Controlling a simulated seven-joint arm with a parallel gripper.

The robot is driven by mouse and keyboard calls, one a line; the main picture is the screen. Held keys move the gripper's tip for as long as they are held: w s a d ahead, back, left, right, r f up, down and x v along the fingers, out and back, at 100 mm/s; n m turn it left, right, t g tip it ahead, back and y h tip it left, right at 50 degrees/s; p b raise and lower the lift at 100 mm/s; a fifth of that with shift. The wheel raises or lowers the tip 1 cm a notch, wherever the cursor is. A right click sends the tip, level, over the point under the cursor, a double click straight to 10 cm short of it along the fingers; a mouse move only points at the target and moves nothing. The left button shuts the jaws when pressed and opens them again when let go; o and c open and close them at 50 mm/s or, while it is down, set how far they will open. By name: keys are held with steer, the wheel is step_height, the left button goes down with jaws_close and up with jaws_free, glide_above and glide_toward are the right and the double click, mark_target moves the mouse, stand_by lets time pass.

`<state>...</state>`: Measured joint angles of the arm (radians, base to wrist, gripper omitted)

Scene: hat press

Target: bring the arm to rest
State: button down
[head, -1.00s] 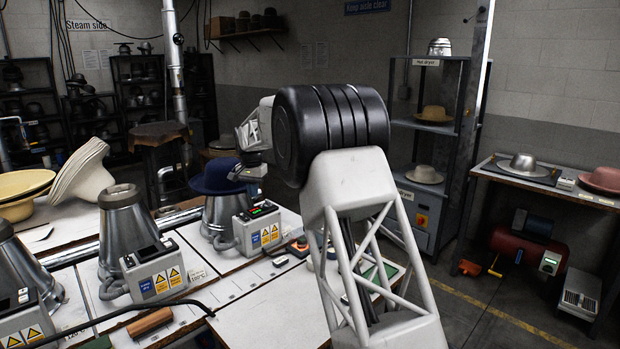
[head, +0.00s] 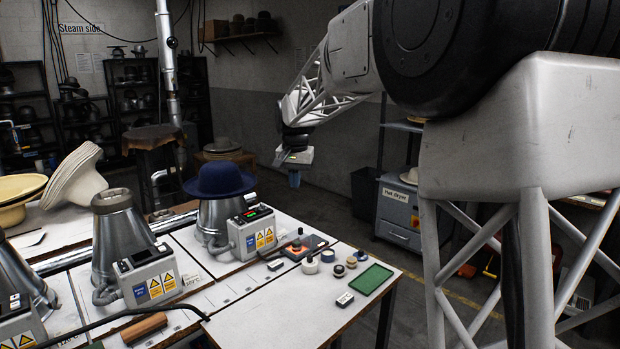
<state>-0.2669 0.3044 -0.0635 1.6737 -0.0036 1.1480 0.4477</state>
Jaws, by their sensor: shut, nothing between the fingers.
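My gripper (head: 294,179) hangs at the end of my arm, right of the blue hat and above the far edge of the workbench. It points down, is shut and holds nothing. Its fingertips look small and dark from here. The blue felt hat (head: 220,180) sits on the metal press form (head: 212,215) at the bench's far end, apart from my gripper. My arm's large links fill the upper right of the view and hide much of the right side of the room.
A control box (head: 251,232) stands beside the form. Small round items (head: 311,265) and a green tray (head: 371,279) lie on the bench's right part. A second metal form (head: 119,232) and a stack of pale hat bodies (head: 75,177) are at left. A hat dryer cabinet (head: 398,212) stands behind.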

steer(key=s+d+r, duration=0.1)
steer(key=s+d, duration=0.7)
steer(key=s, duration=0.5)
steer(key=s+d+r, duration=0.1)
steer(key=s+d, duration=0.6)
steer(key=s, duration=0.6)
steer(key=s+d+f, duration=0.2)
steer(key=s+f, duration=0.1)
steer(key=s, duration=0.5)
steer(key=s+d+f+n+t, duration=0.1)
steer(key=s+d+f, duration=0.2)
steer(key=s, duration=0.6)
steer(key=s+d+f, duration=0.2)
steer(key=s+f, duration=0.2)
steer(key=s, duration=0.5)
steer(key=shift+s+d+f+n+t, duration=0.15)
steer(key=shift+d+n+t, duration=0.15)
steer(key=shift+d+n, duration=0.1)
